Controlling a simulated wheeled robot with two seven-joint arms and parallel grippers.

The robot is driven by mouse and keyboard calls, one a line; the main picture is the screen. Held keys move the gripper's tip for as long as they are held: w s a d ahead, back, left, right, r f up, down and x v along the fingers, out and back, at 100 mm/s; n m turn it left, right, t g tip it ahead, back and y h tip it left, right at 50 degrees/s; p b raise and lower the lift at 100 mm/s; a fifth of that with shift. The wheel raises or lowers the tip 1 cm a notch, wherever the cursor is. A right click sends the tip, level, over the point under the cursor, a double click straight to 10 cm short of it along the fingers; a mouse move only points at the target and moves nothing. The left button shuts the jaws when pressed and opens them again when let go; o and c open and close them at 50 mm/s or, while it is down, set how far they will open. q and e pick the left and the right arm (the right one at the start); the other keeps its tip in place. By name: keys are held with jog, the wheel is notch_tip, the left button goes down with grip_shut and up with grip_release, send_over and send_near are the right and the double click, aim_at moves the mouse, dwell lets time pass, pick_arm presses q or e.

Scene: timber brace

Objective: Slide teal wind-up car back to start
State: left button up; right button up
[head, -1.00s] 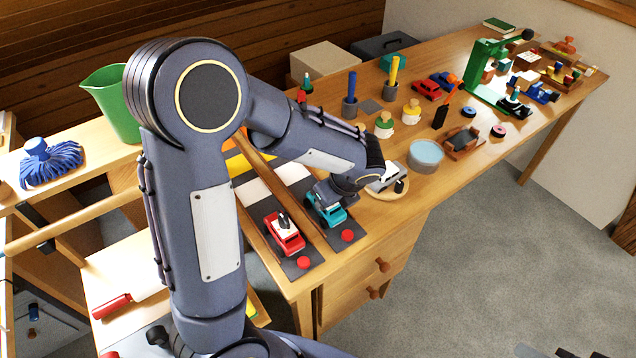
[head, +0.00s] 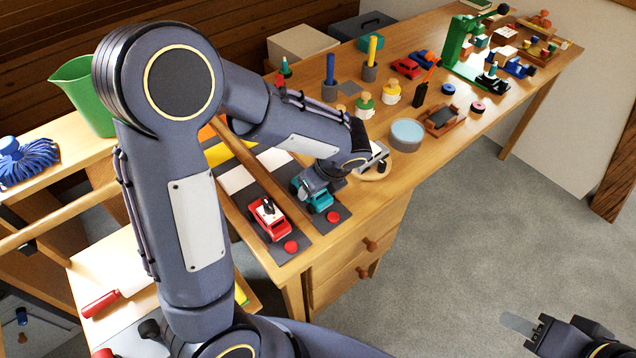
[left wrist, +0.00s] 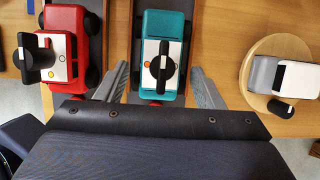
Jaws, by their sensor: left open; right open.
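The teal wind-up car (head: 316,198) stands in the right-hand grey lane of the track, close to that lane's red button (head: 332,217). In the left wrist view the teal car (left wrist: 160,60) shows its white top plate and black wind-up key. My left gripper (head: 322,184) is over the teal car from above. In the left wrist view its two fingers (left wrist: 162,88) stand open on either side of the car's near end, with gaps visible, not closed on it. My right gripper (head: 530,332) is open and empty at the bottom right, over the floor.
A red wind-up car (head: 268,217) stands in the left lane, beyond a wooden divider (head: 256,172). A grey-and-white car (head: 372,160) on a round wooden plate (head: 383,172) is close on the right. A blue-topped tin (head: 407,134) stands farther right.

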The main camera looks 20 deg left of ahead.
pick_arm(q)
jog(key=p+v, duration=0.1)
jog(key=v, duration=0.6)
jog(key=shift+d+r, duration=0.15)
jog(key=shift+r, duration=0.15)
jog(key=s+a+r+n+t+h+p, duration=0.1)
jog(key=s+r+n+h, duration=0.3)
jog(key=s+n, duration=0.5)
jog(key=s+a+r+n+t+h+p, duration=0.1)
jog(key=s+r+n+t+h+p, duration=0.1)
jog(key=s+n, duration=0.7)
jog(key=r+n+h, duration=0.1)
jog(key=r+n, duration=0.1)
jog(key=n, duration=0.5)
jog(key=shift+a+t+h, duration=0.3)
jog(key=shift+a+h, duration=0.1)
